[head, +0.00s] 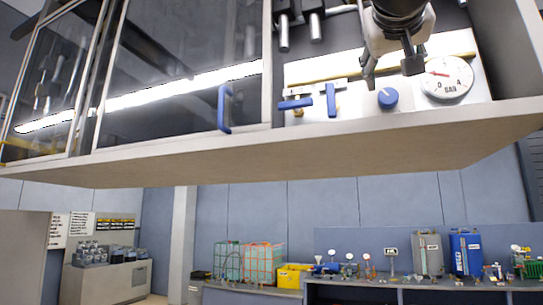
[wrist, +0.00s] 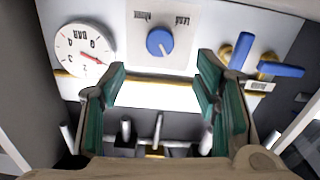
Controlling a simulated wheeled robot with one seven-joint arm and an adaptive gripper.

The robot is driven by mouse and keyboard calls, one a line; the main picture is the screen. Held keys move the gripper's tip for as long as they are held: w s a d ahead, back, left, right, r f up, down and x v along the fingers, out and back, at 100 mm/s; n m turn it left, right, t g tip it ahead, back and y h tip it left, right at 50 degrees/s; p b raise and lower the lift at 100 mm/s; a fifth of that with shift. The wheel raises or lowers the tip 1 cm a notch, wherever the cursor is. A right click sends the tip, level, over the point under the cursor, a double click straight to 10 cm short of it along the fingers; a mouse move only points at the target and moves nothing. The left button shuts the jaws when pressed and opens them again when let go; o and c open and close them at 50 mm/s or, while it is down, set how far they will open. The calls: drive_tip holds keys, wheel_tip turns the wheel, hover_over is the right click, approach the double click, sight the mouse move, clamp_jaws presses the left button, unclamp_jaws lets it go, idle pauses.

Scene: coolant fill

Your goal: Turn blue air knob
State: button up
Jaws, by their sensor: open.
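The blue air knob (head: 388,97) is a round dial on a white panel inside the raised cabinet, just left of a pressure gauge in the head view. In the wrist view the knob (wrist: 160,42) is near the top centre, with a white pointer line and lettering around it. My gripper (head: 390,68) is open and empty, just above the knob in the head view. In the wrist view my gripper (wrist: 160,78) shows its two green-padded fingers apart, with the knob beyond their tips and between their lines. I see no contact with the knob.
The pressure gauge (head: 446,79) sits right of the knob. Blue lever handles (head: 331,99) sit to its left. The cabinet's lower ledge (head: 300,148) runs below the panel, and a glass door with a blue handle (head: 223,107) is further left.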

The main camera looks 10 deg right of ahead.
sight(389, 97)
drive_tip(key=p+x, duration=0.3)
drive_tip(key=x, duration=0.9)
drive_tip(key=shift+c, duration=0.2)
drive_tip(key=c, duration=1.1)
